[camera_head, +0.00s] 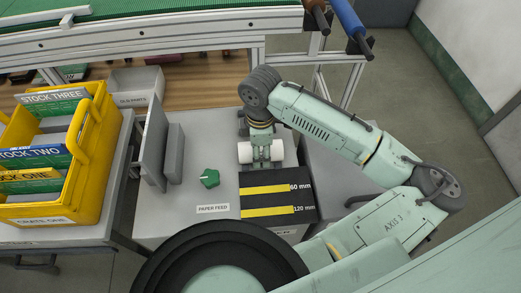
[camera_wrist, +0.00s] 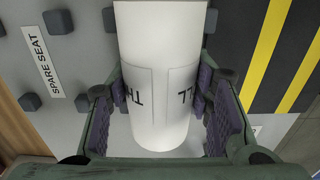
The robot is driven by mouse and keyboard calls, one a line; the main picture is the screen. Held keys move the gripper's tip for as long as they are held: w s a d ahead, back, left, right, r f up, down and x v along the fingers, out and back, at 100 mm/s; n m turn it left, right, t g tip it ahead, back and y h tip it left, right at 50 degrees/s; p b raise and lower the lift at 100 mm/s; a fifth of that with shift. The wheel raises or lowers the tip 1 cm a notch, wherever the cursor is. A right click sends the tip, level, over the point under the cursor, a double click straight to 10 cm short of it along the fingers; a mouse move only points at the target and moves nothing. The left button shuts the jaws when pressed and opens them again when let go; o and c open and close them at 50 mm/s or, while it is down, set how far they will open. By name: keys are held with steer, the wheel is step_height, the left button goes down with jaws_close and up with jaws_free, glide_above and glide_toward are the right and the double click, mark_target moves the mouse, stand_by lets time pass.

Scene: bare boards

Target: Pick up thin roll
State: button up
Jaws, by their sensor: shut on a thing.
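The thin roll is a white cylinder (camera_head: 245,153) lying crosswise in my gripper (camera_head: 261,154) over the back right of the grey table in the head view. In the wrist view the roll (camera_wrist: 155,45) fills the middle, with part of a printed label showing. The purple pads of my gripper (camera_wrist: 158,110) are shut on it from both sides. Its middle is partly hidden by my fingers in the head view. I cannot tell whether it touches the surface below.
A black board (camera_head: 260,202) with yellow 60 mm and 120 mm strips is in front of the roll. A green knob (camera_head: 209,178) and an upright grey plate (camera_head: 151,145) stand to the left. A SPARE SEAT label (camera_wrist: 42,62) and dark pegs show in the wrist view. A yellow crate (camera_head: 65,208) is far left.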

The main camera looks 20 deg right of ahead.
steer(key=shift+c, duration=0.7)
steer(key=shift+r, duration=0.1)
